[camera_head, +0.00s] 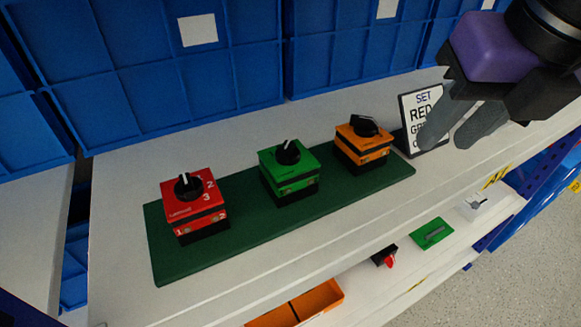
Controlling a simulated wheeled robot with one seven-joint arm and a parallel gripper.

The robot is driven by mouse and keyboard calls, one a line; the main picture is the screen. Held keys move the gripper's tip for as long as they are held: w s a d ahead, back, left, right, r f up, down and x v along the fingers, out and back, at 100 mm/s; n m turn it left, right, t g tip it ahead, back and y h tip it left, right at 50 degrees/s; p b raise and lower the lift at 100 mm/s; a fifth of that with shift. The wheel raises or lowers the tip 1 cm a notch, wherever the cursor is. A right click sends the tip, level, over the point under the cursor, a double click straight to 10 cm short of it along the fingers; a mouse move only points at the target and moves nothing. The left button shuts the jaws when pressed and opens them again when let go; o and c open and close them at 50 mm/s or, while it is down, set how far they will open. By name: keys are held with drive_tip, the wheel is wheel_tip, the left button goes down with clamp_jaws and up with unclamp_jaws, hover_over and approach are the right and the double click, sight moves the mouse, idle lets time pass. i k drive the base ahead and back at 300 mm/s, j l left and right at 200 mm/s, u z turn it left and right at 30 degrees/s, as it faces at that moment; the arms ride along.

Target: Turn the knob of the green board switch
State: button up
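A green box switch (289,187) stands in the middle of a dark green base (245,218), between a red and an orange switch. Its black round knob (286,154) is on top, with a white pointer mark directed toward the back and slightly right. A flat green board (432,233) with a grey part on it lies on the lower shelf; I cannot make out a knob there. My gripper (449,139) is at the upper right, in front of the sign and right of the switches. Its two grey fingers are apart, with nothing visible between them. It touches no switch.
The red switch (193,207) is at left, the orange switch (361,151) at right. A sign (423,110) reading "SET RED" is partly hidden by my gripper. Blue bins (215,70) stand behind. A small red-and-black part (386,257) and an orange tray (300,305) are below.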

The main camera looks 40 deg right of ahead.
sight(288, 154)
drive_tip(key=k, duration=1)
